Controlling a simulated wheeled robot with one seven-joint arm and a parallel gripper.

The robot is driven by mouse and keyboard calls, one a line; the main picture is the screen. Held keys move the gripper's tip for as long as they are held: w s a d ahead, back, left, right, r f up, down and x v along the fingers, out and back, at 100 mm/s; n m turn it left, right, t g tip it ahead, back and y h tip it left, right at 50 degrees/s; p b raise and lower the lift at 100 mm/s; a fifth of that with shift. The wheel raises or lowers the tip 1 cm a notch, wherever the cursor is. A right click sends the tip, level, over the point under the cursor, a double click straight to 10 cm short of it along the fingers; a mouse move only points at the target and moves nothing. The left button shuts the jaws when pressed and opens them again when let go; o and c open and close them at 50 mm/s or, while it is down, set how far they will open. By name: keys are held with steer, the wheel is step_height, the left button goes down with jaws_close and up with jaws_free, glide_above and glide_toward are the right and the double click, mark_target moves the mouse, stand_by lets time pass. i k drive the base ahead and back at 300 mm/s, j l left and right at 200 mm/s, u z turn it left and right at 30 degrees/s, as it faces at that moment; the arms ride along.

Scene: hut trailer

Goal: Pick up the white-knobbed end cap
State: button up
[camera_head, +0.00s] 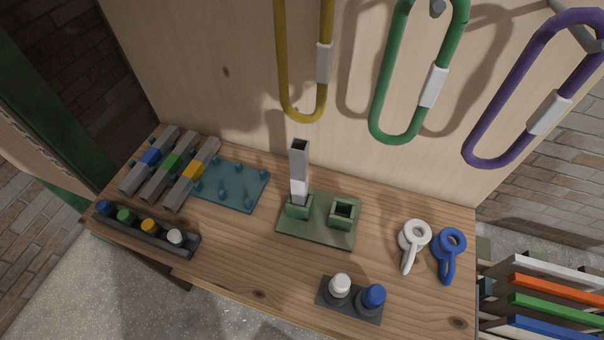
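Two white-knobbed pieces are in view in the head camera. One white knob (340,285) stands on a small dark plate (328,302) near the table's front edge, to the left of a blue knob (373,296). Another white-knobbed piece (175,237) sits at the right end of a dark rack (192,250), in line with yellow (149,226), green (125,215) and blue (103,207) ones. I cannot tell from this view which of these is the end cap. My gripper is not in view.
A green base (318,232) holds an upright grey square tube (299,165) beside an empty socket (344,211). Banded grey bars (170,165) lie by a teal pegged plate (232,183). White (414,234) and blue (450,243) ringed tools lie right. Large carabiner-like loops (388,100) hang behind.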

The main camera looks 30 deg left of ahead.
mark_target(176, 239)
steer(key=u, duration=1.65)
